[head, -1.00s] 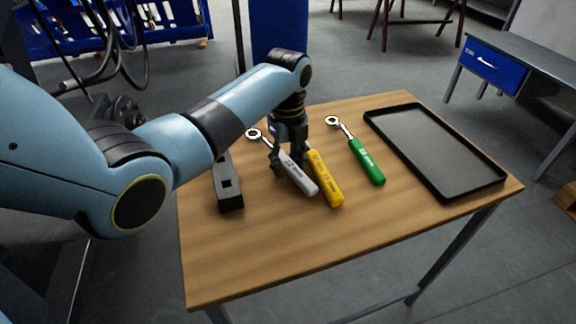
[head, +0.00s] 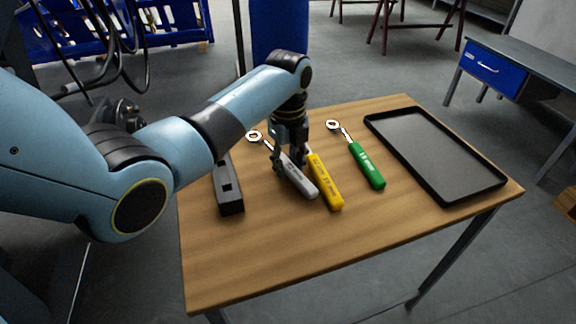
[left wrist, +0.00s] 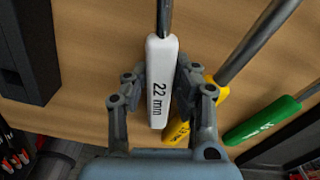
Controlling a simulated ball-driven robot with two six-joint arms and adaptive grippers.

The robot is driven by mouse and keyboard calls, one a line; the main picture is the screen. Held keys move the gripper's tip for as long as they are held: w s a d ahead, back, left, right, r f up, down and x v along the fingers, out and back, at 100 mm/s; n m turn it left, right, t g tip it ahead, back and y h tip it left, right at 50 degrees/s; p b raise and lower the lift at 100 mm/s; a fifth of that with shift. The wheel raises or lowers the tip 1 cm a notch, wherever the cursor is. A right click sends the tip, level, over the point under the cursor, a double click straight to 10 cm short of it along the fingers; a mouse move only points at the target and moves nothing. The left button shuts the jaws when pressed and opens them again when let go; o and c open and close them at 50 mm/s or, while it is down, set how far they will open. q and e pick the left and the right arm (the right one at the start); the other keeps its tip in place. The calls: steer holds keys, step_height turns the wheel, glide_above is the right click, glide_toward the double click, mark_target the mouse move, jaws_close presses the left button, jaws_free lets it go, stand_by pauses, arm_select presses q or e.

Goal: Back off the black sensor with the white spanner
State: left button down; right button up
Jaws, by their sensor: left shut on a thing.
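The white spanner (head: 302,184) lies on the table, its ring end (head: 254,136) pointing to the back left. Its white handle, marked 22 mm, also shows in the left wrist view (left wrist: 159,105). My left gripper (head: 288,164) points down at it and is shut on the handle, one finger on each side, as the left wrist view (left wrist: 166,82) shows. The handle appears to be still at table level. I cannot make out the black sensor for certain in either view. My right gripper is not in view.
A yellow-handled spanner (head: 326,187) lies close beside the white one, with a green-handled spanner (head: 367,165) farther right. A black block (head: 229,190) lies to the left. An empty black tray (head: 477,194) fills the table's right side. The table's front (head: 270,245) is clear.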

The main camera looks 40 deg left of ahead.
arm_select(q)
step_height(320, 180, up, 4)
steer(key=shift+d+r, duration=0.1)
steer(key=shift+d, duration=0.05)
steer(key=s+d+r+p, duration=0.1)
steer(key=d+r, duration=0.5)
steer(key=d, duration=0.5)
steer(key=shift+s+d+r, duration=0.15)
steer(key=shift+r, duration=0.05)
steer(key=c, duration=1.7)
jaws_free()
jaws_close()
